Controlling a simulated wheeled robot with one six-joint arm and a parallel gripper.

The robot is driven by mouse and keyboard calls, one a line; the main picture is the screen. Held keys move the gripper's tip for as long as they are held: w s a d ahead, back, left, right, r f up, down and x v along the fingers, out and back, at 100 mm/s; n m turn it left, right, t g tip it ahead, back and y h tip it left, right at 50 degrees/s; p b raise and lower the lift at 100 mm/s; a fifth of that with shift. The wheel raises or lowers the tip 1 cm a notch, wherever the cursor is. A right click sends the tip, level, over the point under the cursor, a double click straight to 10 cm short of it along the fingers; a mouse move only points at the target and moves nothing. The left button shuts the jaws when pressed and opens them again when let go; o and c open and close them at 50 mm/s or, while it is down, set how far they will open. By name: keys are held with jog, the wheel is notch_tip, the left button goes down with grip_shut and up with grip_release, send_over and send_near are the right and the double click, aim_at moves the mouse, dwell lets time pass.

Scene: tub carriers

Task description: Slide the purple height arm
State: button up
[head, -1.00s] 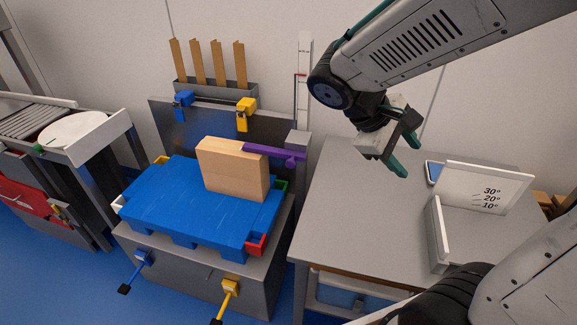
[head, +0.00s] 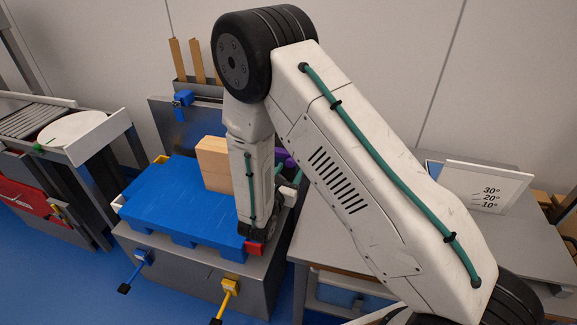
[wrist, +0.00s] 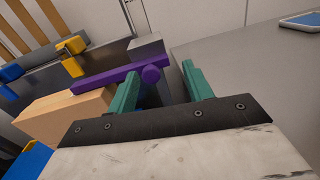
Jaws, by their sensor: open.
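The purple height arm (wrist: 110,80) reaches out over the top of the light wooden block (wrist: 58,118) in the wrist view. Its round knob (wrist: 151,74) faces me. In the head view my arm hides most of the purple height arm (head: 284,157), and only a small part shows. My gripper (wrist: 160,82) is open, with its two green fingers apart, pointing toward the knob. The knob appears between the fingers, nearer the left one; I cannot tell whether anything touches. The wooden block (head: 212,163) stands on the blue tub carrier (head: 170,207).
A blue clamp (head: 183,98) sits on the grey back plate, and a yellow clamp (wrist: 73,48) shows in the wrist view. Blue (head: 138,265) and yellow (head: 229,291) levers stick out in front. A grey table (head: 320,225) with an angle gauge (head: 487,187) stands right.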

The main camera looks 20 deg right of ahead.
aim_at(290, 164)
jog(key=shift+n+t+y, duration=0.5)
jog(key=shift+n+y, duration=0.2)
jog(key=shift+n, duration=0.1)
jog(key=w+f, duration=0.1)
jog(key=w, duration=0.1)
jog(key=w+d+f, duration=0.1)
jog(key=w, duration=0.1)
jog(key=w+d+f, duration=0.1)
jog(key=w, duration=0.1)
jog(key=shift+w+d, duration=0.15)
jog(key=shift+w, duration=0.2)
jog(key=shift+c, duration=0.3)
